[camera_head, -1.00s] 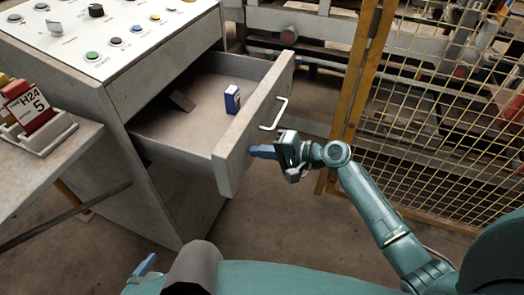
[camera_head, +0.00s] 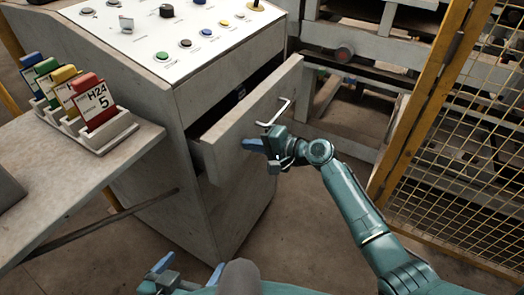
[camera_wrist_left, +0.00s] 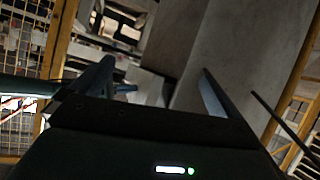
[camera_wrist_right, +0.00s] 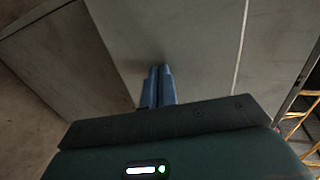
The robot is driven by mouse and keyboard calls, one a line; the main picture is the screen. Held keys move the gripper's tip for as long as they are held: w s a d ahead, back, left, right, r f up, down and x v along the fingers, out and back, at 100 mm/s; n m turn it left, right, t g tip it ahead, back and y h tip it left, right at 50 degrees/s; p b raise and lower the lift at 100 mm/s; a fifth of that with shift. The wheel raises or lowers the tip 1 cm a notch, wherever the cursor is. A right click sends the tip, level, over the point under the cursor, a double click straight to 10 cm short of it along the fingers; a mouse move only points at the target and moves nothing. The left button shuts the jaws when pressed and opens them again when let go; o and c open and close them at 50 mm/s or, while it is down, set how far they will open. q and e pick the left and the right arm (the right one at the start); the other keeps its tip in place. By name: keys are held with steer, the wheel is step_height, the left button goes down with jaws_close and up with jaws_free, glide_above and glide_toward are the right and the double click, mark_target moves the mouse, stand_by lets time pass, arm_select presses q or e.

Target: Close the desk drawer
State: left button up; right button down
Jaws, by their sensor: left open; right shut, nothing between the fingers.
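A white bar handle (camera_head: 280,112) is on the panel. My right gripper (camera_head: 250,144) is shut and empty, its blue fingertips at the drawer front, below the handle. In the right wrist view its closed fingers (camera_wrist_right: 158,80) point at a grey panel; contact looks likely but is not certain. My left gripper (camera_head: 162,272) is open and empty, low at the bottom of the head view, apart from the drawer. It also shows in the left wrist view (camera_wrist_left: 155,80).
A side shelf (camera_head: 100,180) at the left holds a rack with several colored tags (camera_head: 95,100). Buttons and knobs cover the desk top (camera_head: 170,35). A yellow-framed mesh fence (camera_head: 420,110) stands at the right. Floor before the desk is bare.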

mark_target(231, 136)
steer(key=w+a, duration=0.1)
steer(key=w+a+b, duration=0.1)
steer(key=a, duration=0.1)
steer(key=w+a+b, duration=0.1)
steer(key=a, duration=0.1)
steer(key=shift+w+a, duration=0.1)
steer(key=shift+w, duration=0.2)
steer(key=shift+r, duration=0.15)
steer(key=shift+a+r, duration=0.1)
steer(key=shift+a, duration=0.05)
